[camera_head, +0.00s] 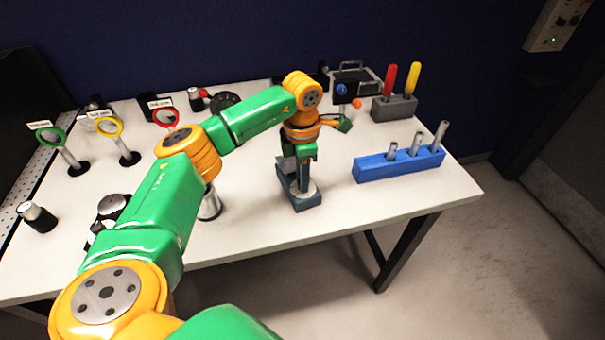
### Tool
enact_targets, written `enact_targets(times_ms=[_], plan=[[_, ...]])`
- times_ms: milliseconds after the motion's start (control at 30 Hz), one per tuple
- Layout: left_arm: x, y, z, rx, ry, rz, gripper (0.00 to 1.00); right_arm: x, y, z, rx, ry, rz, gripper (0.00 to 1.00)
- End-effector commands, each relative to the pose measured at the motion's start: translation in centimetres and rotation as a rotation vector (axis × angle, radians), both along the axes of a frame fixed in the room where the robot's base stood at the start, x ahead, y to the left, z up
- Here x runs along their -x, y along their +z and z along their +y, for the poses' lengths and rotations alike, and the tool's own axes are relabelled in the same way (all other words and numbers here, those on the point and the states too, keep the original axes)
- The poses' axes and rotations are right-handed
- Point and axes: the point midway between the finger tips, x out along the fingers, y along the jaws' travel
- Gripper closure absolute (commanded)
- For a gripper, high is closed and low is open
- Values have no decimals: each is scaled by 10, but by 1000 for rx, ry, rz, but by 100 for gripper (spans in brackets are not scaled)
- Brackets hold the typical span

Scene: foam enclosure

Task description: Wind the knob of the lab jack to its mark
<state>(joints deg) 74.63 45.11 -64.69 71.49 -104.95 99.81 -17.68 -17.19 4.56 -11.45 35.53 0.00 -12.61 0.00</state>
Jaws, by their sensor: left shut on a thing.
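My left arm reaches in from the lower left, and its hand points down at the middle of the table. The left gripper (304,172) is shut at a small blue-grey device (308,203), which I take to be the lab jack. It stands upright near the table's front edge. A pale round disc (303,189) shows low on it. My wrist and hand cover its upper part, so the knob, its mark and the exact finger contact cannot be made out. My right gripper is not in view.
A blue block (385,171) with several grey pegs stands to the right. A grey holder (393,108) with red and yellow handles is behind it. Ringed stands (123,145) and a dark-capped jar (38,217) are at left. The right front table (440,195) is clear.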

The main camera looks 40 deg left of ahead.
Motion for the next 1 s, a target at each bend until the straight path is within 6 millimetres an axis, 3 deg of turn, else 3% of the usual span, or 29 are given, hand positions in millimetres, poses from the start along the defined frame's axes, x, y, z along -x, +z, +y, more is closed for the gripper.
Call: enact_targets(times_ms=[500,1000], plan=[[0,0,0,-1,319,1,100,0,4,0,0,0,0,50],[0,0,0,-1,379,1,100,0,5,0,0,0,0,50]])
